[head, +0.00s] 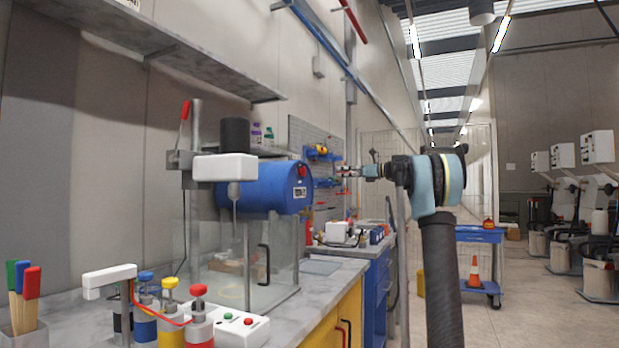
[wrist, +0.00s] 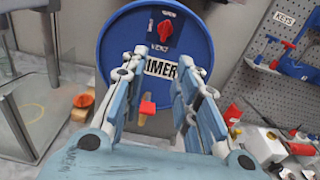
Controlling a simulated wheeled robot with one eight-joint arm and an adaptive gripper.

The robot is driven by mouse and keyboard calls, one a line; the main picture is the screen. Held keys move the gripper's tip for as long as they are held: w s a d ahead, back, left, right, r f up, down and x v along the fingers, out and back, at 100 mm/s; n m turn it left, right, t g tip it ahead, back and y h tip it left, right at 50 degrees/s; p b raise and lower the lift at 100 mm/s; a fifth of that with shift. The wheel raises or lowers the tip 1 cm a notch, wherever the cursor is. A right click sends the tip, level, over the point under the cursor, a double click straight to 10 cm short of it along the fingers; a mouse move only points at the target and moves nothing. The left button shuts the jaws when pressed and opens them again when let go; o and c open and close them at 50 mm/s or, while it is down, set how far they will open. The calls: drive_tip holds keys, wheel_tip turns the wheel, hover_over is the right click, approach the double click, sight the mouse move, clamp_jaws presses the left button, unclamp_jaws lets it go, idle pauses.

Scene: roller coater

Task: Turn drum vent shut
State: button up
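The blue drum (head: 262,187) lies on its side above the bench, its round end facing my gripper. The red vent knob (wrist: 166,31) is on the upper part of that end, between small labels, above a white PRIMER label (wrist: 162,68). The knob also shows in the head view (head: 302,171). Its pointed part looks roughly upright, tilted a little. My gripper (wrist: 160,64) is open and empty, its fingers apart in front of the drum end, below the knob in the wrist view. In the head view my gripper (head: 343,171) is right of the drum, with a gap between.
A glass enclosure (head: 222,262) stands under the drum. A small red-topped piece (wrist: 147,107) shows between my fingers, lower down. A pegboard with tools (wrist: 290,60) is to the right. Colored bottles (head: 170,310) stand at the bench front. The aisle floor at right is open.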

sight(303, 172)
drive_tip(key=w+x, duration=0.1)
drive_tip(key=x, duration=1.6)
drive_tip(key=shift+r, duration=0.4)
drive_tip(key=shift+a, duration=0.1)
clamp_jaws()
